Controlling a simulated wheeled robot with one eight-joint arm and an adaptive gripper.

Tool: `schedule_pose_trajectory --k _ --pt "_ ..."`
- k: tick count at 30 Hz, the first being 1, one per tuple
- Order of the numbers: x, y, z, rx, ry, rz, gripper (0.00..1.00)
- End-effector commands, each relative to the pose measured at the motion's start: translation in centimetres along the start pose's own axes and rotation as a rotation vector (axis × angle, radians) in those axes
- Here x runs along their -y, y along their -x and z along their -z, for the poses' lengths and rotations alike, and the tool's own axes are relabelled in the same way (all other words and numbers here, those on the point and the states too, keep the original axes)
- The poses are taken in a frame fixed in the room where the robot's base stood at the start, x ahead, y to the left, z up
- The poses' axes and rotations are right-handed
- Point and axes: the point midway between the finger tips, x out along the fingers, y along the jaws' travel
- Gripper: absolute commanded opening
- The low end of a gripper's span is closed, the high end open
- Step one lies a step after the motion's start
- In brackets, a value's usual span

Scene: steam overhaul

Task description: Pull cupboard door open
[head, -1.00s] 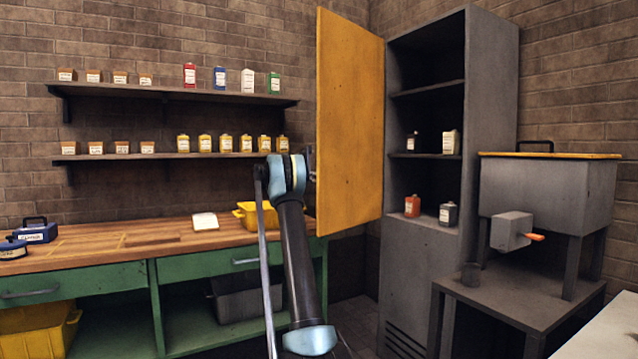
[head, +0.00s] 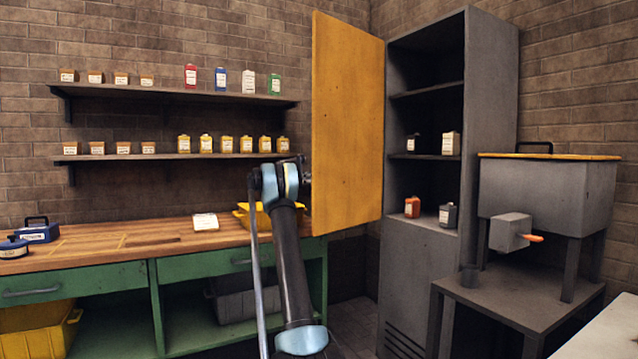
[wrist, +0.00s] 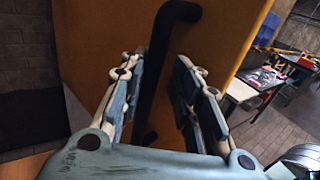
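The yellow cupboard door (head: 347,120) stands wide open to the left of the grey cupboard (head: 425,265), and its shelves are exposed. In the wrist view the yellow door (wrist: 225,25) fills the middle, with a black bar handle (wrist: 160,75) on it. My gripper (wrist: 160,60) has one finger on each side of the handle. The fingers are apart, with a visible gap on the right side of the bar; whether the left finger touches it I cannot tell. In the head view my gripper is mostly hidden behind my arm, by the door's left edge.
A wooden-topped green workbench (head: 130,240) stands at the left, with a yellow bin (head: 262,215) on it near my arm. Wall shelves (head: 175,92) hold several small containers. A grey tank (head: 548,190) on a stand is right of the cupboard.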

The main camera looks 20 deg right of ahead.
Motion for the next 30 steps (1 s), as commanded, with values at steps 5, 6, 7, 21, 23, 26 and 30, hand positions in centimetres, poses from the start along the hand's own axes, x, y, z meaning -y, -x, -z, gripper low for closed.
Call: schedule_pose_trajectory --k 5,6,7,21,23,26,30 --pt "-0.2 -0.9 -0.1 0.001 -0.001 0.008 0.33" --pt "-0.2 -1.1 -0.1 0.001 -0.001 0.01 0.33" --pt "-0.2 -1.2 -0.1 0.001 -0.001 0.011 0.33" --pt "-0.4 1.6 0.0 0.002 -0.001 0.011 0.33" --pt "-0.5 2.6 0.0 0.002 -0.001 0.01 0.33" --pt "-0.5 4.2 0.0 0.002 -0.001 0.009 0.33" --pt "-0.5 5.9 0.1 0.002 0.0 0.01 0.33"
